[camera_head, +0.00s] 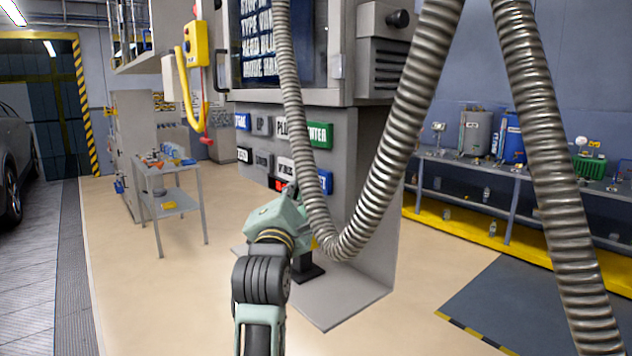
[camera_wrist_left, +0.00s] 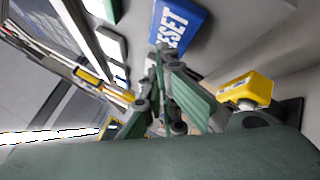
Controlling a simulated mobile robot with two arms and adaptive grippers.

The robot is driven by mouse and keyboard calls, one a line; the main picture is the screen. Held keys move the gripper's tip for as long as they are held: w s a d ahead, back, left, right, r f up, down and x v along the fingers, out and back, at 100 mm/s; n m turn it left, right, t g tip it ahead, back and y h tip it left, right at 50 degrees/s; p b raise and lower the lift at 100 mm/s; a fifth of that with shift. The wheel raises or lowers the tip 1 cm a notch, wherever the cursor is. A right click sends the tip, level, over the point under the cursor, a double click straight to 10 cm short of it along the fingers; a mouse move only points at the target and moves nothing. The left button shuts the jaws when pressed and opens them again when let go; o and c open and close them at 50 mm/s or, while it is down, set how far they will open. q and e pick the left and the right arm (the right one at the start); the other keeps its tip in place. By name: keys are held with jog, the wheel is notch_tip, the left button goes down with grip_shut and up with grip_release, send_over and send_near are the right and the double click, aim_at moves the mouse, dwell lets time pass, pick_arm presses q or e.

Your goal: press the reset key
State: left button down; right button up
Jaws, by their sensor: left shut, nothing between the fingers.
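The reset key (camera_wrist_left: 179,24) is a blue block with white letters, "ESET" readable, on the grey panel in the left wrist view. In the head view a blue key (camera_head: 325,181), partly behind a hose, sits at the lower right of the key group; its label is not readable there. My left gripper (camera_head: 291,190) is shut and empty, in front of the lower keys. In the left wrist view its fingertips (camera_wrist_left: 163,50) are at the lower left edge of the reset key; I cannot tell whether they touch. My right gripper is not in view.
A ribbed hose (camera_head: 385,165) hangs close to my left gripper. A yellow block (camera_wrist_left: 246,90) is right of the fingers. A small cart (camera_head: 168,190) stands left; floor between is clear.

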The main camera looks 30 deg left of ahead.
pick_arm(q)
jog(key=shift+w, duration=0.1)
dwell(0.7)
jog(key=shift+w+d, duration=0.15)
jog(key=shift+w, duration=0.15)
dwell(0.3)
jog(key=shift+w+d, duration=0.2)
jog(key=shift+w, duration=0.25)
dwell(0.5)
jog(key=shift+s, duration=0.1)
dwell(0.3)
jog(key=shift+s+a+p, duration=0.3)
jog(key=shift+s+p, duration=0.1)
jog(key=shift+s, duration=0.35)
